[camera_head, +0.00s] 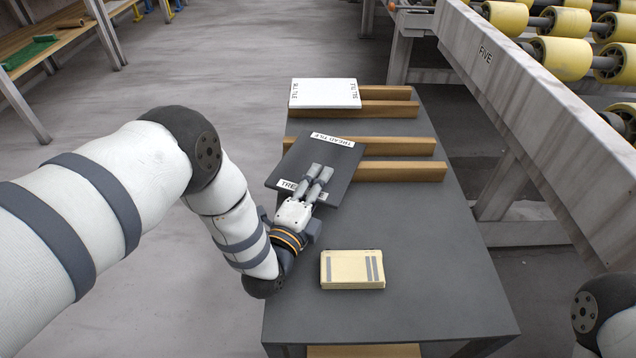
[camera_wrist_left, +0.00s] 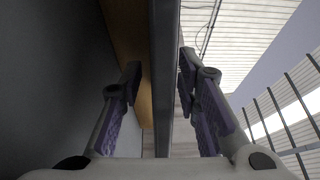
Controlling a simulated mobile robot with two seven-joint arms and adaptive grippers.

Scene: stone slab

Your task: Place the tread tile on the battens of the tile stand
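The dark grey tread tile (camera_head: 316,160), with white labels on two edges, lies tilted across the left part of the two nearer battens (camera_head: 405,171) of the tile stand. I cannot tell whether it rests on them or hovers. My left gripper (camera_head: 315,179) is at its near edge, one finger above and one below. The left wrist view shows the tile (camera_wrist_left: 164,70) edge-on between the fingers (camera_wrist_left: 160,75), a small gap beside the lower finger and the upper one close to or touching. The batten (camera_wrist_left: 125,30) lies below the tile. My right gripper is out of view.
A white labelled tile (camera_head: 325,93) lies on the far battens. A cream box with grey stripes (camera_head: 351,269) stands on the dark slab (camera_head: 420,270) nearer me. A roller conveyor (camera_head: 560,110) runs along the right. The slab's right side is clear.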

